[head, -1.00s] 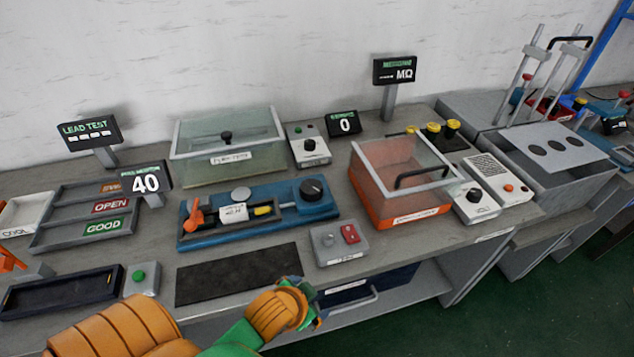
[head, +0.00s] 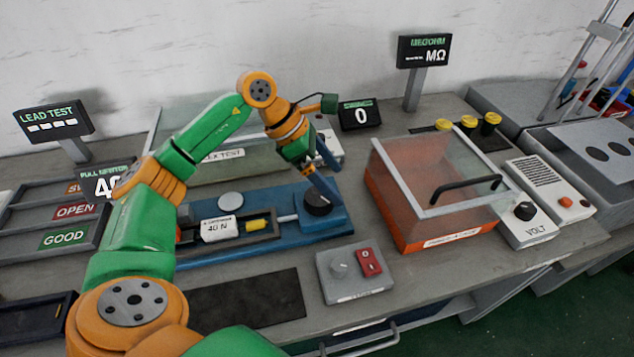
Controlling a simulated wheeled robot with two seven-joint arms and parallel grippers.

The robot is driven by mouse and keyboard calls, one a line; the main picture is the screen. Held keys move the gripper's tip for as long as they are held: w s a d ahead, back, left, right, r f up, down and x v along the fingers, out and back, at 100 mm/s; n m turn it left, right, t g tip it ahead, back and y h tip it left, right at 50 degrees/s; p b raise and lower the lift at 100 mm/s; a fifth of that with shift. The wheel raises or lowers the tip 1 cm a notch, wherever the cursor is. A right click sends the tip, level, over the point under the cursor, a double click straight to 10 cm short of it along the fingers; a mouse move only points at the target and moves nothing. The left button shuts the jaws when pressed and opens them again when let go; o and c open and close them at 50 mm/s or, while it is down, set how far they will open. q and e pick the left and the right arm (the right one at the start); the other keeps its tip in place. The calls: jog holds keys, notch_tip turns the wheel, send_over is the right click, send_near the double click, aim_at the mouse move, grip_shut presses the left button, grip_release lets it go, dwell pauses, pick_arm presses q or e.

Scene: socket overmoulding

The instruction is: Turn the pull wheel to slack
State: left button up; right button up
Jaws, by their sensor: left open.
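The pull wheel is a black round knob (head: 317,203) at the right end of the blue pull fixture (head: 345,219). My left gripper (head: 320,176) reaches over from the left, pointing down with its blue fingers just above and around the back of the knob. The fingers are apart; whether they touch the knob I cannot tell. My left arm hides the fixture's left end. My right gripper is not in view.
The clear flex test box (head: 240,157) stands behind the fixture, partly behind my arm. A grey box with a red switch (head: 369,262) sits in front. An orange bin with a clear lid (head: 400,205) is to the right. A dark mat (head: 247,300) lies bare in front.

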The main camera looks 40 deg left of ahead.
aim_at(318, 195)
pick_arm(q)
jog(key=a, duration=0.2)
jog(key=s+a+y, duration=0.1)
jog(key=a, duration=0.1)
jog(key=a+y, duration=0.1)
jog(key=a, duration=0.1)
jog(key=shift+s+f+g, duration=0.2)
jog(key=shift+s+g, duration=0.05)
jog(key=shift+g, duration=0.05)
jog(key=x, duration=0.5)
jog(key=shift+s+d+f+p, duration=0.15)
jog(key=shift+d+f+p, duration=0.05)
jog(key=shift+d+p, duration=0.25)
jog(key=shift+f, duration=0.45)
jog(key=shift+d, duration=0.1)
jog(key=c, duration=1.2)
